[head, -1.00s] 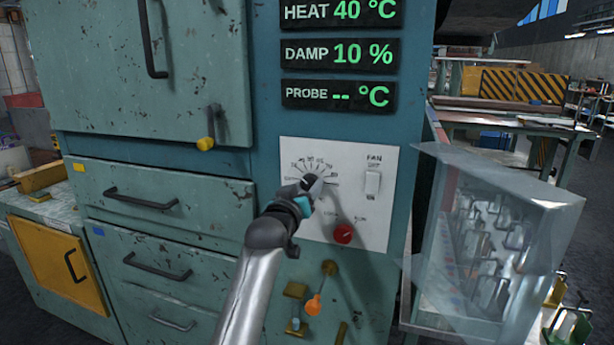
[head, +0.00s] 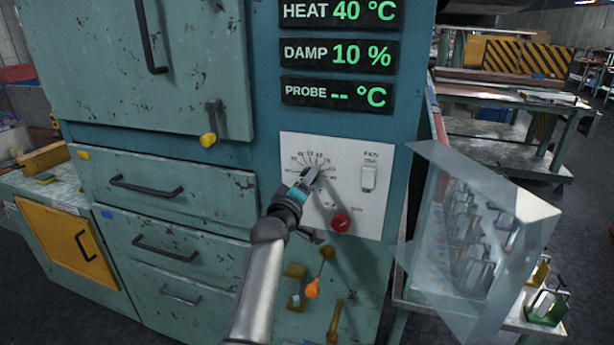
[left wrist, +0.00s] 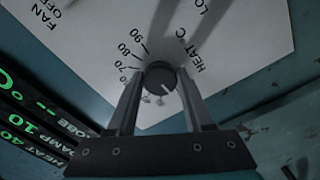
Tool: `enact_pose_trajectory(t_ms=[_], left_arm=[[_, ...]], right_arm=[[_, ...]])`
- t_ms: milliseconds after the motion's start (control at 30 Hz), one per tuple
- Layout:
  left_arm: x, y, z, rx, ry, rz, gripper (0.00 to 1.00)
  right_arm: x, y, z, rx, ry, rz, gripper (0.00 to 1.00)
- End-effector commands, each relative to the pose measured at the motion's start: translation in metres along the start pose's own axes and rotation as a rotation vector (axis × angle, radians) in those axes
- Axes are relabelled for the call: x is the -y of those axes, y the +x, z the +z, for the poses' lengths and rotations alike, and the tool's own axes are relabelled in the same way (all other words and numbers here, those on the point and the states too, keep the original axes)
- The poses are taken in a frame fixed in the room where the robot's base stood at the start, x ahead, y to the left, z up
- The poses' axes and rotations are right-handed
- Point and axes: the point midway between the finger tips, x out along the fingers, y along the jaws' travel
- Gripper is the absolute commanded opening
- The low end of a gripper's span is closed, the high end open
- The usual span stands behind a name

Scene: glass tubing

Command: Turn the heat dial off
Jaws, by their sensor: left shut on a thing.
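The heat dial (left wrist: 158,77) is a dark round knob with a pale pointer line on a white control panel (head: 345,155). In the left wrist view, numbers such as 70, 80 and 90 and the words HEAT °C are printed around it. My left gripper (head: 311,175) reaches the panel from below. In the left wrist view its fingers are on both sides of the dial, shut on it. In the head view the fingers mostly hide the dial. The heat display (head: 341,12) reads 40 °C. My right gripper is not in view.
A red knob (head: 340,222) sits just below right of the dial, and a white fan switch (head: 369,178) to its upper right. Orange and brass fittings (head: 312,288) stick out below the panel. A clear case (head: 480,235) stands close at the right.

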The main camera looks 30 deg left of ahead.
Motion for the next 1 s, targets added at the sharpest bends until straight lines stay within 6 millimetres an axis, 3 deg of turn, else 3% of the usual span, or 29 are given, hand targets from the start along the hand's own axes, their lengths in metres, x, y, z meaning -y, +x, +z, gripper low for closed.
enact_pose_trajectory(t_ms=[600,633,900,1000], left_arm=[[-0.0002,0.0,0.0002,0.0,-0.048,0.001,0.0],[-0.0002,0.0,0.0003,0.0,-0.048,0.001,0.53],[-0.0003,0.0001,0.0001,0.0,-0.045,0.001,0.81],[-0.0003,0.0001,0.0001,0.0,-0.044,0.001,0.81]], right_arm=[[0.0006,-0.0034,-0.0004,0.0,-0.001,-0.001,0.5],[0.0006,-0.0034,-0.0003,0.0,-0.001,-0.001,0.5],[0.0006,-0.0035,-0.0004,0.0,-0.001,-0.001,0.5],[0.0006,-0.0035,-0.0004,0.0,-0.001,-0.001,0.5]])
